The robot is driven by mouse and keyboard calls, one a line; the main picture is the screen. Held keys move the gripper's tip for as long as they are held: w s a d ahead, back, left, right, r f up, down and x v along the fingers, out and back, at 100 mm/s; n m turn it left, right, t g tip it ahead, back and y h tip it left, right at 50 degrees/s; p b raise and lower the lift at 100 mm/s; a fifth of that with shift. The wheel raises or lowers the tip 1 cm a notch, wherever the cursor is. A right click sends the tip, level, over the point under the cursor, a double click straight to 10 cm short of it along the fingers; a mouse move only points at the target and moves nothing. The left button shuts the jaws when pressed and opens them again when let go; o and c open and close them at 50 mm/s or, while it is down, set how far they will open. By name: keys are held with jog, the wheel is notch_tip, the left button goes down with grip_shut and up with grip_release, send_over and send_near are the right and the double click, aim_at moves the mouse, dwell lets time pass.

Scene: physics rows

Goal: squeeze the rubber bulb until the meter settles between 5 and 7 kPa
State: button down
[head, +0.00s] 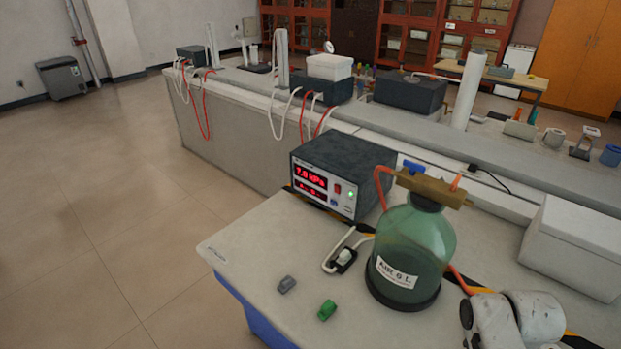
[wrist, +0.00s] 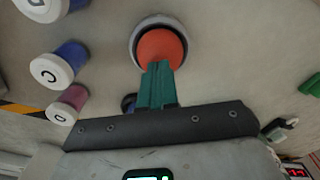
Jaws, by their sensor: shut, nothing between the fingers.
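In the wrist view, an orange round dome (wrist: 160,48), which looks like the rubber bulb, sits in a grey ring. My gripper (wrist: 158,68) has its teal fingers shut together with nothing between them. The fingertips overlap the dome's near edge; I cannot tell whether they press on it. The meter (head: 325,184) in the head view is a dark box whose red upper line appears to read 7.0 kPa. Its lower line is unclear. The meter also shows at the wrist view's corner (wrist: 296,172). The bulb and my fingers are out of the head view.
A green glass bottle (head: 413,245) with an air label, brass top and red tubing stands beside the meter. A grey piece (head: 287,284) and a green piece (head: 327,310) lie near the bench front. Blue (wrist: 62,65) and purple (wrist: 69,103) white-capped items stand left of the dome.

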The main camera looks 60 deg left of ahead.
jog(key=shift+r, duration=0.1)
notch_tip(320, 180, up, 4)
jog(key=p, duration=0.3)
jog(key=shift+r+p, duration=0.2)
jog(key=shift+p, duration=0.15)
jog(key=shift+r, duration=1.25)
jog(key=shift+f, duration=0.1)
jog(key=s+d+f+m+y+b, duration=0.1)
jog(key=s+d+f, duration=0.2)
jog(key=s, duration=0.1)
jog(key=s+d+f+m+y+b, duration=0.1)
jog(key=s+d+f, duration=0.1)
jog(key=s+f, duration=0.1)
jog(key=s+d+f+m+b, duration=0.1)
jog(key=s+d+f, duration=0.2)
jog(key=s, duration=0.3)
jog(key=shift+d+f+m+y, duration=0.3)
jog(key=shift+f+y, duration=0.1)
jog(key=s+d+m+t+h+b, duration=0.1)
jog(key=s+d+m, duration=0.5)
jog(key=s+d, duration=1.6)
jog(key=shift+d+f+h+b, duration=0.45)
jog(key=shift+d+h+b, duration=0.3)
jog(key=shift+d+h, duration=0.4)
jog(key=shift+w, duration=0.1)
dwell(0.5)
